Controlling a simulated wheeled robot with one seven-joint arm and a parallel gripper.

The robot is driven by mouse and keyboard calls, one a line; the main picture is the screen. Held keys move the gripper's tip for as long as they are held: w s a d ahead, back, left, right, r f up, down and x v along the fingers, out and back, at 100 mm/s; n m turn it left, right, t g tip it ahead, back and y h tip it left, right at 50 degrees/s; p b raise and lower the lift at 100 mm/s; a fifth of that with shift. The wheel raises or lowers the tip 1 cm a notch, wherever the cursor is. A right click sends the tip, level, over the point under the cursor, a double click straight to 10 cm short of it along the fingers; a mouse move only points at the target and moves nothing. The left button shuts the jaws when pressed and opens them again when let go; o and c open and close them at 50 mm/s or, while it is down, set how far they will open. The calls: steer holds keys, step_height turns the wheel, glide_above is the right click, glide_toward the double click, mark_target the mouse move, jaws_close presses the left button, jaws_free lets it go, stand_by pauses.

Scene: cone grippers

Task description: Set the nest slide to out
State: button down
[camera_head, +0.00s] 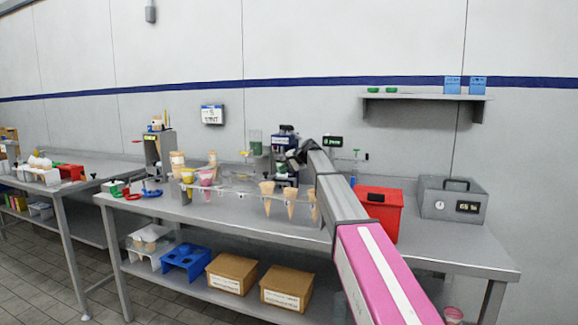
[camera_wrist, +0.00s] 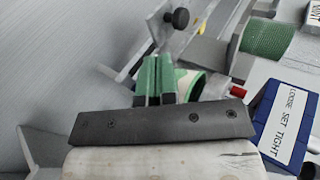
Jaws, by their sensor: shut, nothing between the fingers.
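My gripper (camera_wrist: 155,62) is shut and empty; its green and black fingers are side by side in the wrist view. A grey metal rail or bracket with a black knob (camera_wrist: 180,18) lies just beyond the fingertips; I cannot tell for sure whether this is the nest slide. A green-rimmed round part (camera_wrist: 190,84) and a red-tipped pin (camera_wrist: 237,90) are close to the right of the fingers. A blue block (camera_wrist: 283,132) reads LOOSE, SET, TIGHT. In the head view my arm hides much of the fixture (camera_head: 284,138), and the slide's position is unclear.
A clear rack of cones (camera_head: 268,198) stands along the bench's front edge. A red bin (camera_head: 378,212) and a grey box with a display (camera_head: 453,202) stand to the right. A ribbed green cylinder (camera_wrist: 268,38) is at the wrist view's upper right.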

steer(key=w+a+f, duration=0.2)
steer(key=w+a, duration=0.1)
steer(key=a, duration=0.2)
steer(key=shift+a+f, duration=0.35)
steer(key=shift+a, duration=0.05)
steer(key=shift+w, duration=0.1)
steer(key=w+a, duration=0.3)
steer(key=a, duration=0.5)
steer(key=shift+a, duration=0.1)
